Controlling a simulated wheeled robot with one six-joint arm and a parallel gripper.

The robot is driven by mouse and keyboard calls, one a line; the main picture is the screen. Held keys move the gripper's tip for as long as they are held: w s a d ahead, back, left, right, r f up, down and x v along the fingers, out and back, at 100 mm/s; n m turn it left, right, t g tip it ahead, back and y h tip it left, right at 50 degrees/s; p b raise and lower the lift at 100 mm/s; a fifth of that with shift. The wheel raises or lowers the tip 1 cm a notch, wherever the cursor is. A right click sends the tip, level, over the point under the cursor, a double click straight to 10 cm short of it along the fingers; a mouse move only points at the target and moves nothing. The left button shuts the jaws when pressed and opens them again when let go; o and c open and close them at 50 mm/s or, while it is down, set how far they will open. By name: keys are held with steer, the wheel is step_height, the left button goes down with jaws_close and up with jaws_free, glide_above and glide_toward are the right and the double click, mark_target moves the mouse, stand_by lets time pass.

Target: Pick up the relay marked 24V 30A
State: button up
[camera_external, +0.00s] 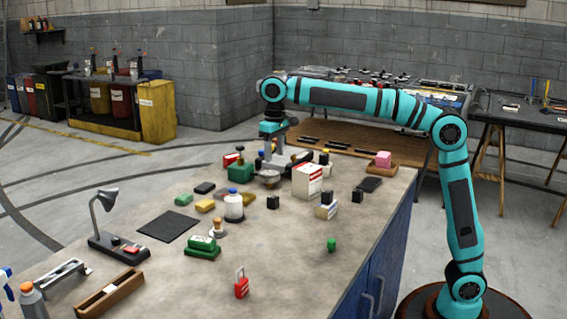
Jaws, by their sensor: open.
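Several small dark blocks that look like relays stand on the workbench (290,268). One black block (273,202) stands near the middle, another black block (357,195) stands to the right, and a dark block (327,197) sits by a pale labelled box (326,211). Their markings are too small to read, so I cannot tell which is the 24V 30A relay. My gripper (272,153) points down at the far part of the bench, above a round metal item (269,178). It is open, and I see nothing held in it. The relays stand apart from it, nearer the camera.
A tall white and red box (308,182) stands between my gripper and the right-hand blocks. A white bottle (234,207) and a green item (239,172) stand to the left. A red padlock (241,286) lies in front. The near right of the bench is mostly clear.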

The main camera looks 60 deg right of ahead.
mark_target(273, 197)
steer(key=f, duration=1.7)
steer(key=shift+w+a+f, duration=0.15)
steer(key=shift+a+f, duration=0.15)
steer(key=shift+c, duration=0.2)
steer(key=c, duration=1)
